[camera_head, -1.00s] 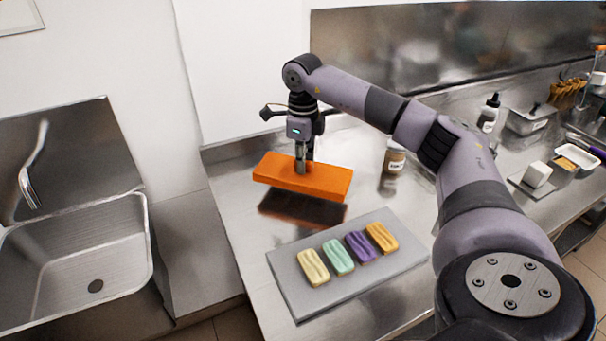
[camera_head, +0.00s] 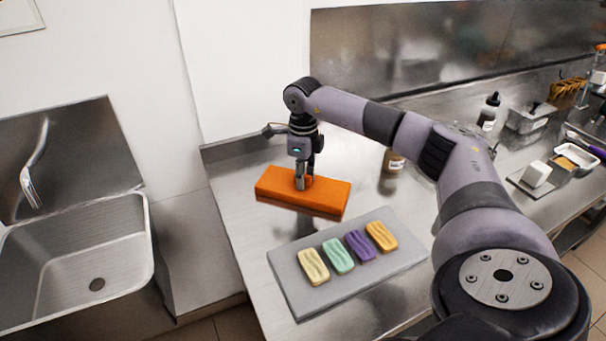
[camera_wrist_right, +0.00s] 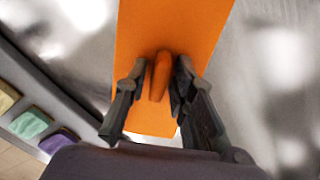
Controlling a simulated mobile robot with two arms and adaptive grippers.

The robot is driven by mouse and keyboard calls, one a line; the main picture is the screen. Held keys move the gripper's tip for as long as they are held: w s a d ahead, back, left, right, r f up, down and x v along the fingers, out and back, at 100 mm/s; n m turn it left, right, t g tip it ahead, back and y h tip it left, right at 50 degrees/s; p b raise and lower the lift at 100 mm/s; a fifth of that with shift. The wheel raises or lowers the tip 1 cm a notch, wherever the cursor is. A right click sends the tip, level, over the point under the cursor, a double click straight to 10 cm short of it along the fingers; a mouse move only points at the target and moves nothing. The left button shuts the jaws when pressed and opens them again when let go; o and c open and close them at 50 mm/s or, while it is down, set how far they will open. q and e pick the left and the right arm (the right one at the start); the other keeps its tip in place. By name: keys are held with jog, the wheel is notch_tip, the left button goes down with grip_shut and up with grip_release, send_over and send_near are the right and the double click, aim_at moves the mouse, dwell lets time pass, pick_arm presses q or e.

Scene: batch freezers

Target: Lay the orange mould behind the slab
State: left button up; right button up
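The orange mould (camera_head: 328,195) is a long flat block with a raised grip on top. It lies level behind the grey slab (camera_head: 382,275), at or just above the steel counter; contact is hard to tell. In the right wrist view the mould (camera_wrist_right: 205,30) fills the middle. My right gripper (camera_head: 304,181) points straight down, its fingers either side of the raised grip and seemingly shut on it; it also shows in the wrist view (camera_wrist_right: 160,78). The slab holds yellow, mint, purple and orange bars. My left gripper is not in view.
A brown-labelled jar (camera_head: 393,161) stands right of the mould. A white block (camera_head: 536,174), a white tray (camera_head: 573,161) and a bottle (camera_head: 488,111) are farther right. A sink (camera_head: 75,260) is at left. The wall is close behind the mould.

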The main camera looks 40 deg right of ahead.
jog(key=shift+o, duration=0.5)
jog(key=shift+r, duration=0.6)
notch_tip(320, 180, up, 11)
jog(key=b, duration=0.2)
jog(key=shift+r, duration=0.1)
